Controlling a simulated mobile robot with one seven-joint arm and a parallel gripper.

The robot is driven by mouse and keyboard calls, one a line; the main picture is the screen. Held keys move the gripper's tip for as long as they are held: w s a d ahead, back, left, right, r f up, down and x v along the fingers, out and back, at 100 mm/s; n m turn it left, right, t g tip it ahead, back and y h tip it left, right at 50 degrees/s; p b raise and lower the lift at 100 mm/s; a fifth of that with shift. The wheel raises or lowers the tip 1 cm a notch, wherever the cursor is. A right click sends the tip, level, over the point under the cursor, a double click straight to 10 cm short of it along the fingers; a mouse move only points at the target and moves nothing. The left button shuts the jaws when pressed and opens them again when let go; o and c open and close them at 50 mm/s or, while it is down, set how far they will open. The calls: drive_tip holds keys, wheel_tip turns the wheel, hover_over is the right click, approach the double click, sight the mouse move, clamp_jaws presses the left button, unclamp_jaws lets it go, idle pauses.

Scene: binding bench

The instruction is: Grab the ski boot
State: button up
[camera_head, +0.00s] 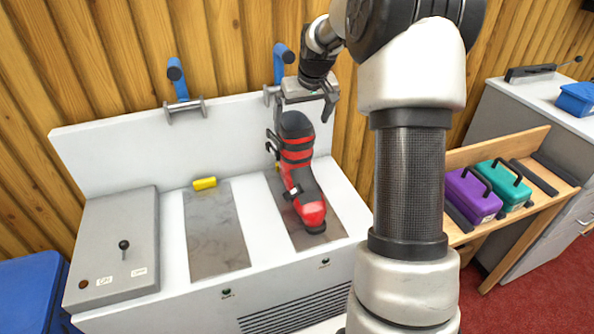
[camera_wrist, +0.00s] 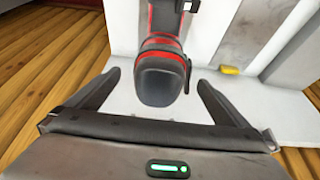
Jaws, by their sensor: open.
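The ski boot (camera_head: 299,178) is red and black and stands on the right grey pad of the white bench, toe toward the bench front. In the wrist view the boot (camera_wrist: 163,75) shows its dark top end and red bands, between and beyond the two fingers. My gripper (camera_head: 305,109) is open and empty just above and behind the top of the boot. In the wrist view its fingers (camera_wrist: 158,80) are spread to either side of the boot. I cannot tell whether any finger touches it.
A grey box with a lever (camera_head: 122,250) sits at the bench's left. A yellow block (camera_head: 205,183) lies by the left pad (camera_head: 215,235). Blue-handled clamps (camera_head: 180,90) stand along the back panel. Purple (camera_head: 470,195) and teal (camera_head: 503,184) cases sit on a wooden shelf at right.

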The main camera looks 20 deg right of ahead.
sight(299, 132)
drive_tip(key=x, duration=0.8)
drive_tip(key=b+x, duration=0.1)
drive_tip(key=x, duration=0.2)
drive_tip(key=shift+s+f, duration=0.15)
drive_tip(key=shift+f, duration=0.15)
drive_tip(key=c, duration=2.1)
drive_tip(key=shift+r, duration=0.3)
